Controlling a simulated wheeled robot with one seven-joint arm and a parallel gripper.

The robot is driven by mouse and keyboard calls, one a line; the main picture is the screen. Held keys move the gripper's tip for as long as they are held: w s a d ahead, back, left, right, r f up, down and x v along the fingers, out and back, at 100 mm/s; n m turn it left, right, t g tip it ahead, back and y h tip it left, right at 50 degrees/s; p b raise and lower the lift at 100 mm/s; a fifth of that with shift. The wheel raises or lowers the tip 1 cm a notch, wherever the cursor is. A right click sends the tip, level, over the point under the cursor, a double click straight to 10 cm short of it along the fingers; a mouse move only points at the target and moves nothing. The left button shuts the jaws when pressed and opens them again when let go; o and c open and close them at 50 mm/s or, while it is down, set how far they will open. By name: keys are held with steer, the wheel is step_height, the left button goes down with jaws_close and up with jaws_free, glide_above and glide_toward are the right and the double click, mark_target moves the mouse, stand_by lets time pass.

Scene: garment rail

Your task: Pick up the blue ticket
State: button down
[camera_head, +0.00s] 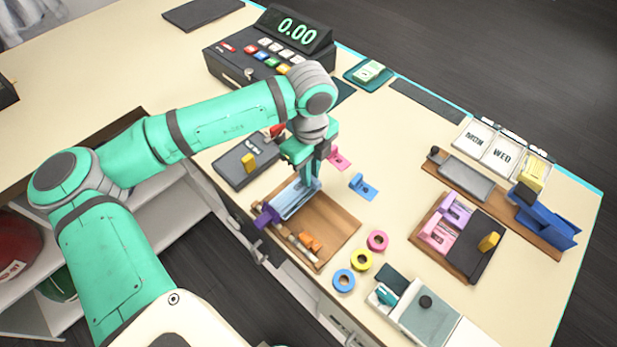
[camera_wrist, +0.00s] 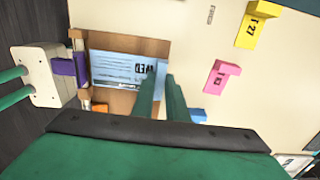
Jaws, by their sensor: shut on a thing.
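The blue ticket (camera_head: 363,186) lies on the cream counter, right of the brown wooden tray. In the wrist view the blue ticket (camera_wrist: 198,115) shows partly, right of my fingers. My gripper (camera_head: 311,180) is over the tray, left of the blue ticket and apart from it. In the wrist view my gripper (camera_wrist: 163,84) has its fingers close together at the right end of a light-blue sheet (camera_wrist: 115,68) marked "WED". It appears shut on that sheet's end; the fingers hide the contact. The sheet (camera_head: 290,200) lies along the tray.
A pink ticket (camera_head: 338,158) lies behind the blue one. A purple clamp (camera_head: 267,215) sits at the sheet's left end on the tray (camera_head: 335,228). Tape rings, including a pink one (camera_head: 377,240), stand in front.

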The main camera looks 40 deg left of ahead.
step_height(320, 180, up, 14)
steer(key=shift+f, duration=0.25)
stand_by(0.7)
